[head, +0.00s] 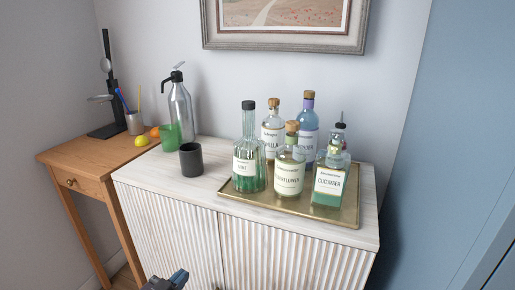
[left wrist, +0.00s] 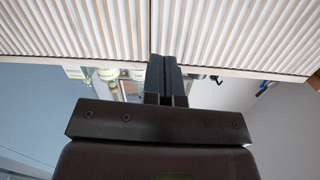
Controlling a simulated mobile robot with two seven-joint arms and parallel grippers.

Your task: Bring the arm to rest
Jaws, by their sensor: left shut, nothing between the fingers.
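My left gripper (head: 179,277) shows at the bottom edge of the head view, low in front of the white ribbed cabinet (head: 285,250). In the left wrist view its two dark fingers (left wrist: 167,70) are together with nothing between them. They point at the ribbed cabinet doors (left wrist: 210,28), and I cannot tell how far off these are. Most of the left arm is out of the head view. My right gripper is in neither view.
On the cabinet top, a brass tray (head: 290,209) holds several labelled bottles. Left of it stand a dark cup (head: 191,160), a green glass (head: 171,137) and a soda siphon (head: 181,110). A wooden side table (head: 95,155) adjoins at left. A blue panel (head: 455,140) is at right.

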